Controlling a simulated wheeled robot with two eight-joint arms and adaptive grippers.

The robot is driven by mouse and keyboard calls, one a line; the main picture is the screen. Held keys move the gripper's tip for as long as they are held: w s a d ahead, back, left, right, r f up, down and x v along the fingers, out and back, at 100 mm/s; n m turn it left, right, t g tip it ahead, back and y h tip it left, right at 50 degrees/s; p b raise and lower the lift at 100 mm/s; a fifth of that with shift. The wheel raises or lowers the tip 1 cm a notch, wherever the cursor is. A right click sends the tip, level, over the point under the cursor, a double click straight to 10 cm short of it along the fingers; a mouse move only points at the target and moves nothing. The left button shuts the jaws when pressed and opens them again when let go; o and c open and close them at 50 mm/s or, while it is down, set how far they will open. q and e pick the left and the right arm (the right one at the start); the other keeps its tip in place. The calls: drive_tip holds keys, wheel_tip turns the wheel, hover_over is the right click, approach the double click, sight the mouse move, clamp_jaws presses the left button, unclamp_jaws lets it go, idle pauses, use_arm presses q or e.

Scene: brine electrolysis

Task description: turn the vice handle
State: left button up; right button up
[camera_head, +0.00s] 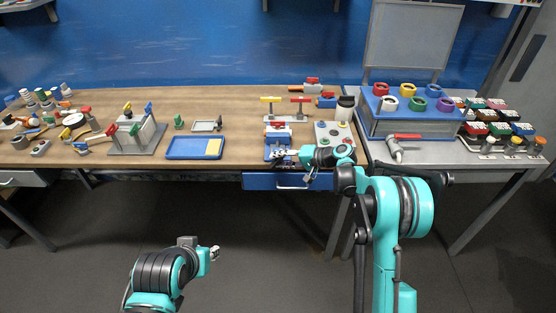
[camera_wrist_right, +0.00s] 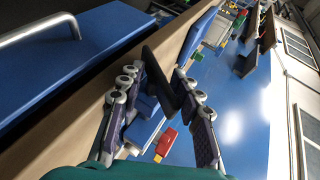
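The blue vice (camera_head: 278,136) stands at the front edge of the wooden bench in the head view, with a red part on top. My right gripper (camera_head: 279,155) is at its front. In the right wrist view, a dark bar (camera_wrist_right: 168,82), apparently the vice handle, runs slantwise between the spread fingers of this gripper (camera_wrist_right: 160,72). The fingers look open around it; contact cannot be made out.
A blue drawer (camera_head: 290,181) with a metal handle is just below the vice. A blue tray (camera_head: 185,148) lies left of it; a grey plate with round pieces (camera_head: 333,132) stands right. Red and yellow T-handled tools (camera_head: 301,101) stand behind. Bench between tray and vice is clear.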

drive_tip(key=s+d+r+p, duration=0.3)
drive_tip(key=d+r, duration=0.1)
drive_tip(key=r, duration=0.2)
drive_tip(key=shift+d, duration=0.3)
idle(0.3)
idle(0.5)
drive_tip(key=v, duration=1.2)
